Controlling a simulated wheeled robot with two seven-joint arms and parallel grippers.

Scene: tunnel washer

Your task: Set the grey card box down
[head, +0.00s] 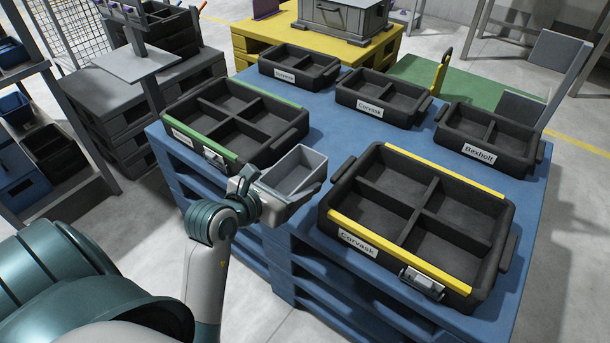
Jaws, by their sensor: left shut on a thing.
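The grey card box (296,172) is a small open-topped box, empty inside as far as I can see. It is at the front edge of the blue pallet stack, between the green-edged crate and the yellow-edged crate. My left gripper (284,197) is shut on the grey card box at its near side. The box looks about upright. I cannot tell whether its underside touches the blue top, because the gripper and the box walls hide it. My right gripper is not in view.
Bare blue top shows between the crates. A yellow pallet (245,50) stands behind.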

